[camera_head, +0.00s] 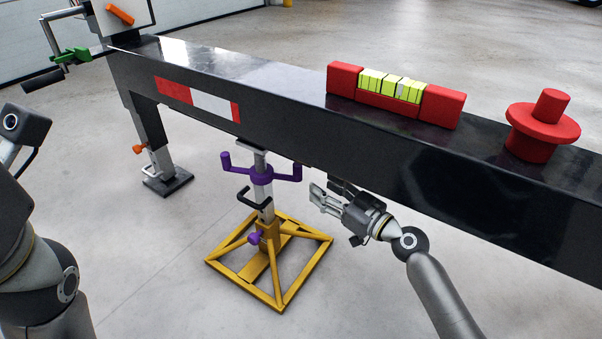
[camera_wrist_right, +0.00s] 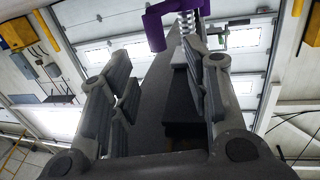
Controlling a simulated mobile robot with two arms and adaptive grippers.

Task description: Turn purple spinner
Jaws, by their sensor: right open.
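The purple spinner (camera_head: 262,176) sits around the upper post of a jack stand, with upturned handles at its left and right ends. My right gripper (camera_head: 325,195) is open and empty, just right of the spinner's right handle and apart from it, below the black beam. In the right wrist view the open fingers (camera_wrist_right: 158,105) frame the image, and part of the purple spinner (camera_wrist_right: 160,22) shows at the top, beyond the fingertips. My left arm is at the left edge of the head view; its gripper's fingers are not visible.
The yellow stand base (camera_head: 222,261) rests on the floor, with a purple knob (camera_head: 254,238) and a black handle (camera_head: 250,199) on the post. The black beam (camera_head: 290,125) runs overhead, carrying a red level (camera_head: 345,80) and a red pin (camera_head: 540,140). Floor around the stand is clear.

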